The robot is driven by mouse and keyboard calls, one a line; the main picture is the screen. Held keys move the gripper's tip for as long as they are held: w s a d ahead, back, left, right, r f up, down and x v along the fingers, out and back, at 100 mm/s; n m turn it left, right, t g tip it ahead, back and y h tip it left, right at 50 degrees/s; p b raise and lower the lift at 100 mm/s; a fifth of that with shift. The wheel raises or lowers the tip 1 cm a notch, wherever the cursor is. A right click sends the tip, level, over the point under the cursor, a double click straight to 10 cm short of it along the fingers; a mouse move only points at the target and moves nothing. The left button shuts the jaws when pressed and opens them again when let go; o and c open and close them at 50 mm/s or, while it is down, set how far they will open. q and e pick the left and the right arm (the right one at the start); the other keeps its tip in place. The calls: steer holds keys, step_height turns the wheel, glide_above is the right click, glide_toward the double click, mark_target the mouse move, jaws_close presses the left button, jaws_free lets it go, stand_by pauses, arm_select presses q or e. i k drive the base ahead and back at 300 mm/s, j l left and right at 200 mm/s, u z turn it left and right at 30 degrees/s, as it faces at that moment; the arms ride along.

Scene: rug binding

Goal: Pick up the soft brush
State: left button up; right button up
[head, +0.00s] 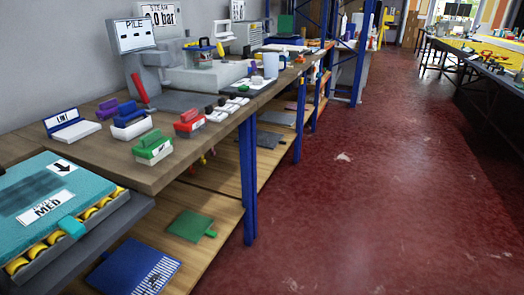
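Several brush-like blocks with coloured tops and pale lower parts sit on the wooden workbench (112,160) at left. They include a green block (152,145), a red block (189,121), a blue block (131,118) and a purple block (108,104). Some carry small white labels, too small to read. I cannot tell which one is the soft brush. Neither of my grippers is in view.
A teal-topped unit (25,183) marked MED is at the left front. A small LINT stand (68,125) and a grey PILE device (133,35) are on the bench. The lower shelf (215,212) holds flat coloured items. The red floor (365,190) at right is clear.

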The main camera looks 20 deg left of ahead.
mark_target(152, 146)
steer(key=u, duration=1.3)
